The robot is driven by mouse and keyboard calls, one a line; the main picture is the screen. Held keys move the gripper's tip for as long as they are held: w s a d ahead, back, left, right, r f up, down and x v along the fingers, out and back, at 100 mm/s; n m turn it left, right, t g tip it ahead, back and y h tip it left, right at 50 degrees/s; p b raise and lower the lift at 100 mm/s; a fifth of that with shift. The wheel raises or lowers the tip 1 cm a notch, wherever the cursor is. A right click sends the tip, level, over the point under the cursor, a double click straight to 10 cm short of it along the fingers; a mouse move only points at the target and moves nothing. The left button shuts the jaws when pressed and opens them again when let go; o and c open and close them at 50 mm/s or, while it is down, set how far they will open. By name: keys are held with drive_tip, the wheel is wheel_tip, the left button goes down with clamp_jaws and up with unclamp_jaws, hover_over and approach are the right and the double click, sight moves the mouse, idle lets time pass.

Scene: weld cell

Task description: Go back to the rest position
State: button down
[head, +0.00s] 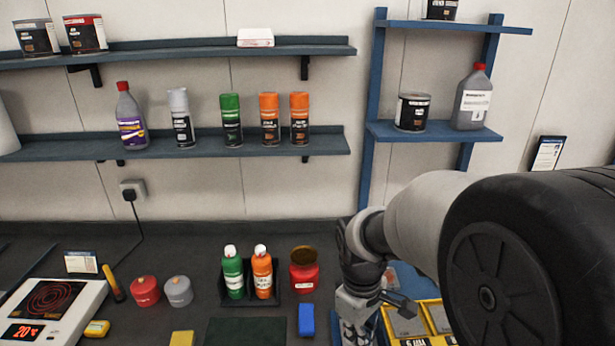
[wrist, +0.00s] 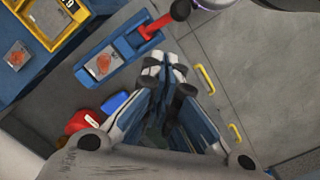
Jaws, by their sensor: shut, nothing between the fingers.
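My gripper (wrist: 165,68) is shut, with its fingers together and nothing visible between them. In the head view my arm comes in from the right, and the wrist end (head: 358,305) hangs over the right part of the dark bench (head: 215,238). The fingertips are cut off or hidden there. In the wrist view the fingers point toward a blue holder (wrist: 108,62) with a red-handled part (wrist: 155,27).
Left of my wrist are a red jar (head: 304,272), a blue block (head: 306,320), and green (head: 233,275) and orange (head: 262,275) bottles in a black tray. A yellow-edged bin (head: 432,312) is at right. A hot plate (head: 50,312) is at far left. Shelves (head: 230,143) hold several cans.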

drive_tip(key=s+d+r+m+t+b, duration=0.1)
drive_tip(key=s+m+b, duration=0.3)
drive_tip(key=s, duration=0.4)
drive_tip(key=s+d+r+m+t+b, duration=0.1)
drive_tip(key=s+m+t+b, duration=0.3)
drive_tip(key=s, duration=0.4)
drive_tip(key=shift+s+d+r+y, duration=0.15)
drive_tip(key=shift+s+r+y, duration=0.2)
drive_tip(key=shift+r, duration=0.45)
drive_tip(key=shift+w, duration=0.1)
